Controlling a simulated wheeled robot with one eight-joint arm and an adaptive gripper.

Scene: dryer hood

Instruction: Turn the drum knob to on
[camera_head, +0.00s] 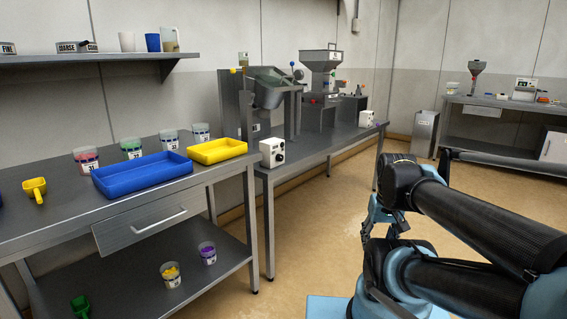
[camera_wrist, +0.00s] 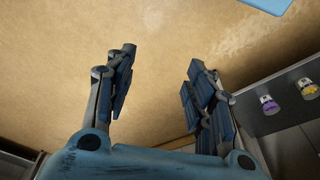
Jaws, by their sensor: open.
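A small white control box (camera_head: 272,152) with dark knobs stands at the front left corner of the machine bench. It is beside a grey drum machine (camera_head: 268,90) with a tilted metal vessel. Which knob belongs to the drum, and its setting, are too small to tell. A second white box (camera_head: 366,118) sits further right on the same bench. My gripper (camera_wrist: 160,62) is open and empty in the wrist view, its fingers spread above the tan floor. It is far from the boxes, neither of which shows in the wrist view.
A left table holds a blue tray (camera_head: 142,175), a yellow tray (camera_head: 217,150) and several tubs. A hopper machine (camera_head: 321,75) stands behind the drum machine. A lower shelf with two tubs is close to my fingers' right. Open floor (camera_head: 318,215) lies before the machine bench.

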